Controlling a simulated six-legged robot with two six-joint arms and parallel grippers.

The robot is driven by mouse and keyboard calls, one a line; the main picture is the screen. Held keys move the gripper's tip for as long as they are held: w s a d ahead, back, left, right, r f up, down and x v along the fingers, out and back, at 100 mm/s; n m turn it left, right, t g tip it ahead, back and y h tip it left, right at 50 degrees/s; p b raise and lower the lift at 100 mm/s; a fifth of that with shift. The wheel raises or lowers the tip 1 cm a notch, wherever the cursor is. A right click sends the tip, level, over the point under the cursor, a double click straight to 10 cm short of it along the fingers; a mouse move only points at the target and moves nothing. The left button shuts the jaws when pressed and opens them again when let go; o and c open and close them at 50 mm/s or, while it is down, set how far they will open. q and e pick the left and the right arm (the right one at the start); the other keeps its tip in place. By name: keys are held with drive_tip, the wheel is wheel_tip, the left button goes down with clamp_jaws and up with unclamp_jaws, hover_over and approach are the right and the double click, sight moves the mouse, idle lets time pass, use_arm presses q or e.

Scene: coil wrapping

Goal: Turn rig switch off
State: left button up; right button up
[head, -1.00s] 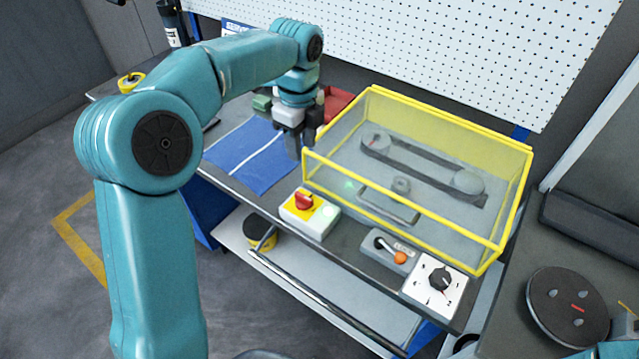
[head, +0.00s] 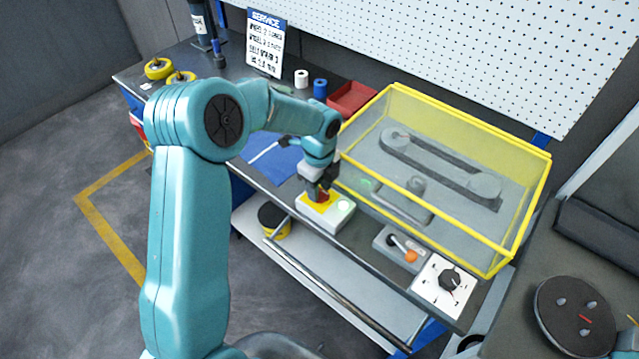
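The rig switch (head: 325,211) is a white box with a yellow plate and a red knob at the front edge of the bench. My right gripper is not in view; a bit of teal at the lower right edge may be my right arm.
A yellow-framed clear guard (head: 440,179) covers a belt rig behind the switch. A red tray (head: 350,98), blue mat (head: 270,158) and service sign (head: 265,43) lie behind my arm.

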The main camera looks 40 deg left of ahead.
use_arm(q)
drive_tip(key=shift+w+f, duration=0.1)
clamp_jaws()
drive_tip(key=shift+f+n+b, duration=0.1)
drive_tip(key=shift+n+b, duration=0.7)
drive_tip(key=shift+n, duration=0.2)
drive_tip(key=n+b, duration=0.2)
drive_tip(key=n, duration=0.2)
drive_tip(key=shift+b, duration=0.3)
drive_tip(key=n+b, duration=0.3)
drive_tip(key=n, duration=0.3)
drive_tip(key=shift+n, duration=0.3)
drive_tip(key=n+b, duration=0.1)
drive_tip(key=n, duration=0.4)
drive_tip(key=shift+b, duration=0.3)
drive_tip(key=shift+n, duration=0.4)
